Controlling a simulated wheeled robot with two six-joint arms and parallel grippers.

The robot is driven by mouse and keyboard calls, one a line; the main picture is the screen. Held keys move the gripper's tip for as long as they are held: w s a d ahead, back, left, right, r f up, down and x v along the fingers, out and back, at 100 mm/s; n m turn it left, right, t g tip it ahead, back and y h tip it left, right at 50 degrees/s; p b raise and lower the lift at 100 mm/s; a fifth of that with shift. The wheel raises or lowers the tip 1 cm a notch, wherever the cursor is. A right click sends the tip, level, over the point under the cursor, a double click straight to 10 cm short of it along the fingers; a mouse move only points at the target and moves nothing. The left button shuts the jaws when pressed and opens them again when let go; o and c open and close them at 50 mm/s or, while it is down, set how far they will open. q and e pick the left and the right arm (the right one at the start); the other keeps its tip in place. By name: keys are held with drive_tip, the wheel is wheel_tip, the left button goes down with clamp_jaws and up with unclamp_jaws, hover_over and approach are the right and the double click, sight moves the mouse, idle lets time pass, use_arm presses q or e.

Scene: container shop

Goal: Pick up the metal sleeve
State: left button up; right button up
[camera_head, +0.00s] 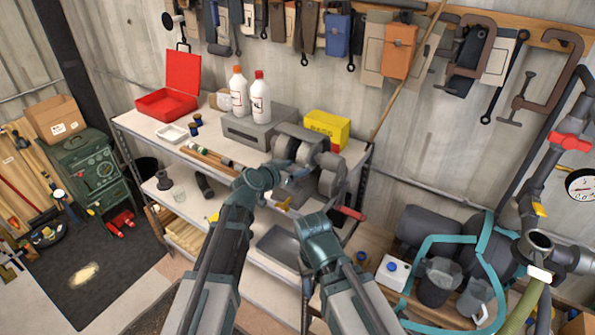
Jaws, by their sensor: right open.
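I cannot single out the metal sleeve with certainty. A short dark grey cylinder (205,184) on the lower shelf, left of my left arm, is one sleeve-like thing. My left gripper (286,168) is over the shelf unit in front of the bench grinder (305,148); its fingers blend with the grey parts there, so its jaw state is unclear. My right gripper (316,226) is lower, near the shelf's front right, open, with its fingertips largely hidden by its wrist. I see nothing held in it.
The upper shelf (150,122) holds a red case (170,90), white bottles (260,97), a grey box (255,126) and a yellow box (327,128). A grey tray (280,247) is below. Pipes and a gauge (581,184) stand right. Floor is open at left.

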use_arm(q)
clamp_jaws()
drive_tip(key=shift+r, duration=0.1)
use_arm(e)
drive_tip(key=shift+r, duration=0.15)
